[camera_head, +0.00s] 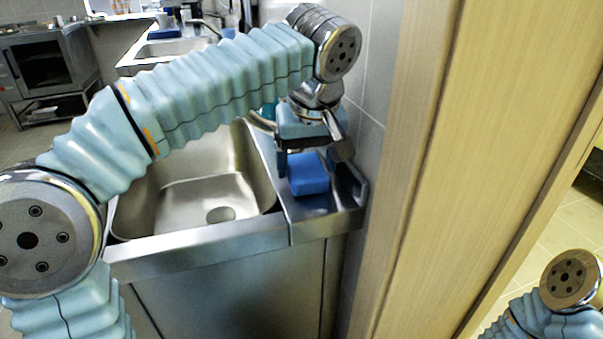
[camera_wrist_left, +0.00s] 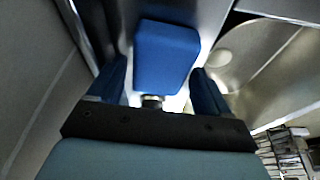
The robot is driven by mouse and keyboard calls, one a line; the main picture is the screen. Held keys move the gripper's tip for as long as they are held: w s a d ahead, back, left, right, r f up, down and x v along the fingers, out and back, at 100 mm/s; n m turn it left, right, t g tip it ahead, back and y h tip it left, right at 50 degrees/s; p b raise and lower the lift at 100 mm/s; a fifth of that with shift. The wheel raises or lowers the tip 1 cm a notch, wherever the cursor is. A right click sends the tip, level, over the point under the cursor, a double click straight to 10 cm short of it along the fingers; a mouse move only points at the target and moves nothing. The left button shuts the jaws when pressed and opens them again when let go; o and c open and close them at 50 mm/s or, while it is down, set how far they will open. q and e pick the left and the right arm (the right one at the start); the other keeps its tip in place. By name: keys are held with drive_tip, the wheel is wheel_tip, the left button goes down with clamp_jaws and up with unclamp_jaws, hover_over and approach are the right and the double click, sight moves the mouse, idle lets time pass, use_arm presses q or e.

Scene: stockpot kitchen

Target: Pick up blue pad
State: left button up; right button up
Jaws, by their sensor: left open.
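The blue pad (camera_head: 308,174) lies on the metal ledge (camera_head: 312,206) at the right of the sink. My left gripper (camera_head: 314,165) is over it, pointing down, with its fingers apart. In the left wrist view the blue pad (camera_wrist_left: 166,58) shows just beyond and between the open fingertips (camera_wrist_left: 160,88), with a gap visible on both sides. Whether the fingers touch the pad is hard to tell. My right gripper is out of view; only part of my right arm shows at the lower right of the head view.
The sink basin (camera_head: 200,190) is to the left of the pad and empty. A tiled wall (camera_head: 371,110) and a wooden panel (camera_head: 425,170) stand close on the right. An oven (camera_head: 47,65) and a second sink (camera_head: 170,50) are farther back.

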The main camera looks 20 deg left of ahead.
use_arm(q)
drive_tip(key=shift+f, duration=0.2)
idle(0.4)
drive_tip(key=shift+c, duration=0.2)
drive_tip(key=c, duration=0.8)
